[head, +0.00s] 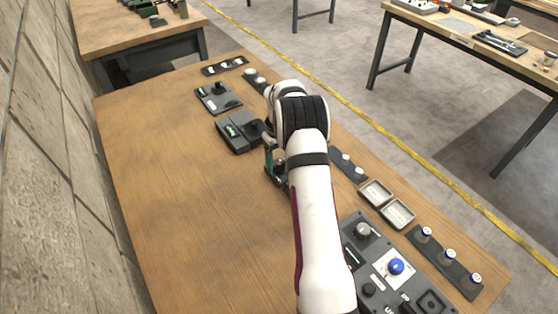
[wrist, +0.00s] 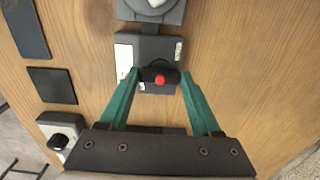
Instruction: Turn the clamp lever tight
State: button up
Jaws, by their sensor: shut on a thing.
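The clamp lever (wrist: 148,75) is a short black bar with a red centre button, seen in the wrist view on a dark grey block with pale labels. My gripper (wrist: 160,77) has green fingers, one at each end of the lever, shut on it. In the head view my gripper (head: 269,152) points down at the small dark clamp block, where a bit of red shows. My arm hides most of the block there, and the lever's exact angle is hard to tell.
Dark boxes with black knobs (head: 238,131) stand just beyond the clamp on the wooden table (head: 190,200). A control panel with a blue knob (head: 396,267), two pale trays (head: 398,213) and strips of small round parts lie along the right side. The table's left side is clear.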

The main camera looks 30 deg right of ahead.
jog(key=shift+m, duration=0.3)
jog(key=m, duration=1.7)
jog(key=shift+r+m, duration=0.1)
jog(key=shift+m, duration=0.2)
dwell(0.5)
jog(key=o, duration=1.4)
notch_tip(320, 180, up, 16)
jog(key=shift+f, duration=0.15)
